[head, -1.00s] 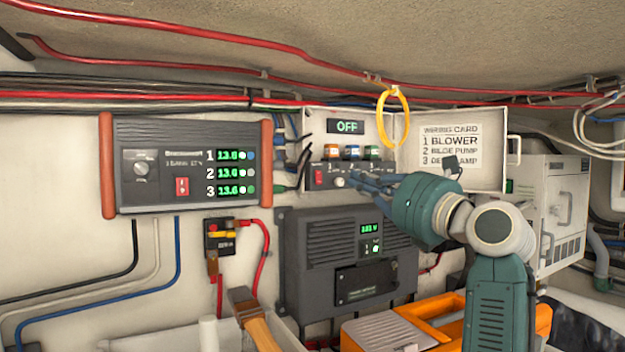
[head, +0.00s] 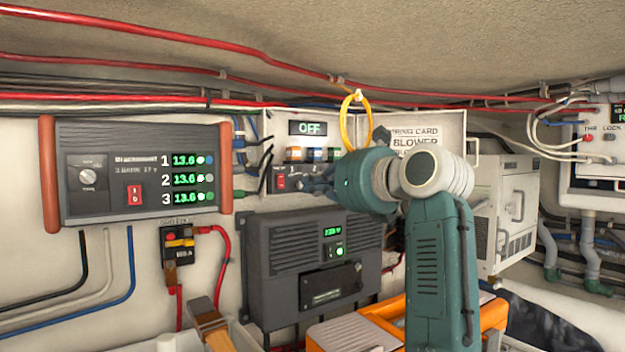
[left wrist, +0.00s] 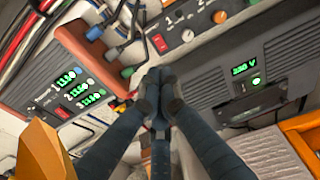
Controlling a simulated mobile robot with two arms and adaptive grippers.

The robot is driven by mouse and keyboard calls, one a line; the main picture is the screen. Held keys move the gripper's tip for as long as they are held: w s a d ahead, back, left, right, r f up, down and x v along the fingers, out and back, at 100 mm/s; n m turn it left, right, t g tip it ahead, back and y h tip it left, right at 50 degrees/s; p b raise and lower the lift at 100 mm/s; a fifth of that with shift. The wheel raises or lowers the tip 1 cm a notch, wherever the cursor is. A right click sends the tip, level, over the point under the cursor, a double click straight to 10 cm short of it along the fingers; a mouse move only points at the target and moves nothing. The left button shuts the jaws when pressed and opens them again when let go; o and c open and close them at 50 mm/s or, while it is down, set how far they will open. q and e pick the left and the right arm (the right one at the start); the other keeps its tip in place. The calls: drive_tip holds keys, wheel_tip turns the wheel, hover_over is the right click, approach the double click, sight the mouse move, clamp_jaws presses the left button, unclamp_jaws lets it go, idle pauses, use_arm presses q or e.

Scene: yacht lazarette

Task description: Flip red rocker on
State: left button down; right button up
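A small red rocker (head: 281,183) sits at the left of the panel inside an open white box (head: 350,128). A display above it (head: 308,128) reads OFF. In the left wrist view the rocker (left wrist: 159,43) shows above the fingertips. A second red rocker (head: 134,194) is on the grey charger unit (head: 75,205); it also shows in the left wrist view (left wrist: 62,113). My left gripper (head: 312,184) is just right of the box rocker in the head view, seemingly apart from it. Its fingers (left wrist: 158,88) are together, with nothing visible between them. My right gripper is not in view.
A yellow loop (head: 345,125) hangs before the box. The box's open door (head: 455,128) carries a wiring card. A dark grey unit (head: 290,290) is mounted below. Cables run along the wall, and an orange case (head: 390,310) lies low in front.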

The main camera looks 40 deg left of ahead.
sight(278, 186)
use_arm(q)
drive_tip(key=p+x, duration=0.5)
drive_tip(key=x, duration=0.5)
drive_tip(key=shift+a+r, duration=0.1)
drive_tip(key=shift+r, duration=0.1)
drive_tip(key=shift+w+a+f, duration=0.15)
drive_tip(key=shift+a+f, duration=0.1)
drive_tip(key=shift+a, duration=0.25)
